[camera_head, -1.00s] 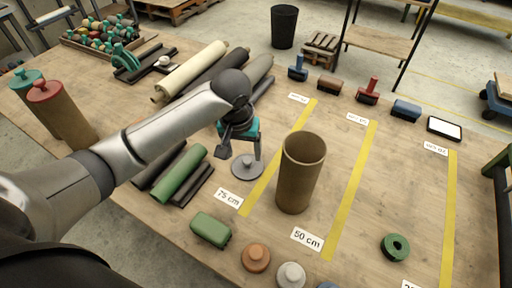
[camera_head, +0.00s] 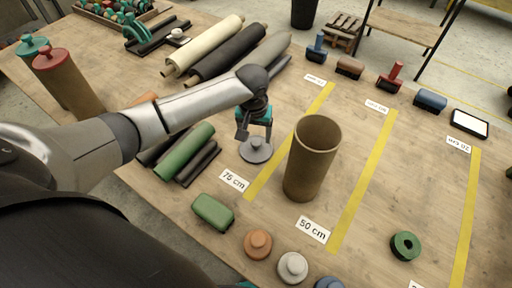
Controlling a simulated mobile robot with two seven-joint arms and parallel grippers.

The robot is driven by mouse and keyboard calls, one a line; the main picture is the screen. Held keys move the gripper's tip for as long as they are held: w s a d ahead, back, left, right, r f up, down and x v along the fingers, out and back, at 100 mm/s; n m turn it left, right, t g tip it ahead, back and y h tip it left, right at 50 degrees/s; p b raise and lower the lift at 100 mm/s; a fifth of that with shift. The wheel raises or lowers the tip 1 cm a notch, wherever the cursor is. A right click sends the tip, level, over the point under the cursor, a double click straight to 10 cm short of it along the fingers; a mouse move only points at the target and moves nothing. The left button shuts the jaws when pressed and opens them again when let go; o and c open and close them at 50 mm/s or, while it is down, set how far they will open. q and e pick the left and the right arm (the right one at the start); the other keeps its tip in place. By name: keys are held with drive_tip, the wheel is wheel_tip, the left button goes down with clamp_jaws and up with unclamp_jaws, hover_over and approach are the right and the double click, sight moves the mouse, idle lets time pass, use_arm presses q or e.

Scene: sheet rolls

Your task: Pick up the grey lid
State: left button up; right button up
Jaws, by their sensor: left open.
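The grey lid (camera_head: 256,150) is a flat disc with a small knob on top. It lies on the table near the "75 cm" label, left of the open brown tube (camera_head: 313,158). My left gripper (camera_head: 255,137) is open, fingers pointing down, directly over the lid's knob. I cannot tell whether the fingers touch the knob.
The brown tube stands upright close to the right of the lid. A green block (camera_head: 213,212), an orange lid (camera_head: 258,244) and a pale lid (camera_head: 292,267) lie in front. Rolls, including a green one (camera_head: 185,152), lie to the left.

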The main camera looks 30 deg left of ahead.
sight(256, 142)
use_arm(q)
drive_tip(key=f, duration=0.1)
drive_tip(key=w+f+b, duration=0.1)
drive_tip(key=f, duration=0.2)
drive_tip(key=shift+w+a+f, duration=0.3)
drive_tip(key=shift+f, duration=0.05)
drive_tip(key=shift+c, duration=1.4)
clamp_jaws()
